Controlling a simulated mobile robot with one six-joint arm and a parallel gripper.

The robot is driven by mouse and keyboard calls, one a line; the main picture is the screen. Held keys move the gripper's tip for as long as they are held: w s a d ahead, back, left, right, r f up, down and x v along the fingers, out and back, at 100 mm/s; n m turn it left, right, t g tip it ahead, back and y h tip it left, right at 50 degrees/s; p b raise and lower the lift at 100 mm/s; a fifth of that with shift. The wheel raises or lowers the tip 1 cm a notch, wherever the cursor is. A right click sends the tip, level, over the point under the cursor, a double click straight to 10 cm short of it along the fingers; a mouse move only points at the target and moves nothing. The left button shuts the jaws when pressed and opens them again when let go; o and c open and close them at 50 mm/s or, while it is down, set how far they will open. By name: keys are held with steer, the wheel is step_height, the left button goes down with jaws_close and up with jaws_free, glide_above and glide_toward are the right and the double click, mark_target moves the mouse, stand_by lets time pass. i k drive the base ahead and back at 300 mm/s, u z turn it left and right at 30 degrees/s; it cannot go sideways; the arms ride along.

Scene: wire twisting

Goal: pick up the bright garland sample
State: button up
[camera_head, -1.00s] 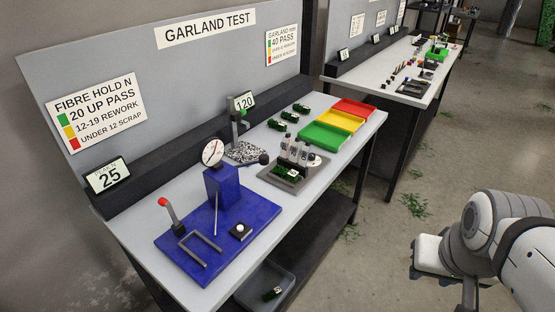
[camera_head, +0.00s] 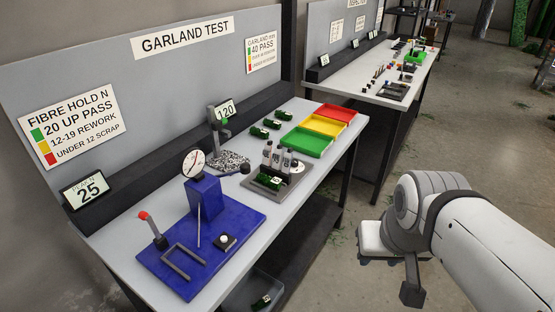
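Three small dark green garland samples lie in a row on the near table: one in front (camera_head: 258,131), one in the middle (camera_head: 271,124) and one at the back (camera_head: 284,115). Another green sample with a white tag (camera_head: 268,181) lies in a grey tray beside several bottles. One more (camera_head: 261,302) lies in a bin below the table. I cannot tell which is the bright one. My gripper (camera_head: 412,285) shows only in part as a dark grey piece at the lower right, over the floor and well apart from the samples. Its opening is not clear.
A blue test rig (camera_head: 203,238) with a dial and red-knobbed lever fills the table's near end. A speckled-base stand (camera_head: 228,160) is behind the tray. Red (camera_head: 337,112), yellow (camera_head: 325,125) and green (camera_head: 306,142) trays stand at the far end. A second table (camera_head: 345,82) is beyond.

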mark_target(276, 183)
steer(key=i, duration=0.85)
